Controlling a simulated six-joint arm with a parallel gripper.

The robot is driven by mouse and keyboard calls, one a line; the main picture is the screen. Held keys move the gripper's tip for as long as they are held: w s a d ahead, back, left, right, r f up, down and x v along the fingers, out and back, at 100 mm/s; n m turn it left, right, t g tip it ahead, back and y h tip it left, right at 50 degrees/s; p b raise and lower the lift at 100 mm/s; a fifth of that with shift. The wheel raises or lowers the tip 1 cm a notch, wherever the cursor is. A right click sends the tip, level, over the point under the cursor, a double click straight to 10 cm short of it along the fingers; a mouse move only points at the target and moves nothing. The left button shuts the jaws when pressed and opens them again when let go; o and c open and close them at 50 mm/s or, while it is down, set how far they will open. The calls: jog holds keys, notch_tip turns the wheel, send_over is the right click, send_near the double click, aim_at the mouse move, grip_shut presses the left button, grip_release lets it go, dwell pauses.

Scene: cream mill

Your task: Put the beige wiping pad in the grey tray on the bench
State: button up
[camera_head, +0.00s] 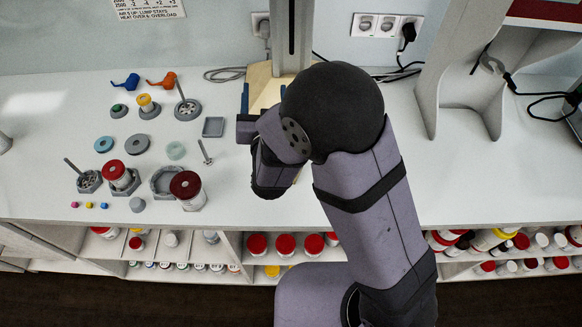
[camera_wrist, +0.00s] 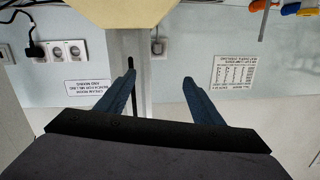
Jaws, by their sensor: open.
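My gripper (camera_head: 263,88) is open at the back of the bench, its two blue fingers apart with nothing between them. In the wrist view the open fingers (camera_wrist: 159,77) point towards the wall and a grey upright post. A small square grey tray (camera_head: 213,127) lies on the bench just left of my gripper, and looks empty. I cannot make out a beige wiping pad for certain; my arm hides part of the bench. A flat beige plate (camera_head: 259,78) shows behind the fingers at the post's foot, and also in the wrist view (camera_wrist: 125,12).
A grey stand (camera_head: 476,80) is at right. Bare bench lies between it and my arm.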

jog(key=s+d+f+m+g+h+p, duration=0.1)
jog(key=s+f+m+g+h, duration=0.2)
jog(key=s, duration=0.6)
jog(key=s+d+f+m+g+h+p, duration=0.1)
jog(key=s+f+h, duration=0.25)
jog(key=s, duration=0.55)
jog(key=f, duration=0.8)
jog(key=shift+w+d+f, duration=0.15)
jog(key=shift+d, duration=0.2)
jog(key=shift+w+d+f+g, duration=0.15)
jog(key=shift+w+d+f, duration=0.05)
jog(key=shift+w, duration=0.3)
jog(key=shift+w+d+f+g, duration=0.15)
jog(key=shift+w+d+f, duration=0.05)
jog(key=shift+w, duration=0.25)
jog(key=shift+w+d+p, duration=0.2)
jog(key=shift+w+p, duration=0.05)
jog(key=shift+p, duration=0.3)
jog(key=p+x, duration=0.2)
jog(key=x, duration=0.1)
jog(key=shift+w+d, duration=0.2)
jog(key=shift+w, duration=0.1)
jog(key=shift+w+d+f, duration=0.1)
jog(key=shift+w+f, duration=0.2)
jog(key=shift+w, duration=0.05)
jog(key=c, duration=1.2)
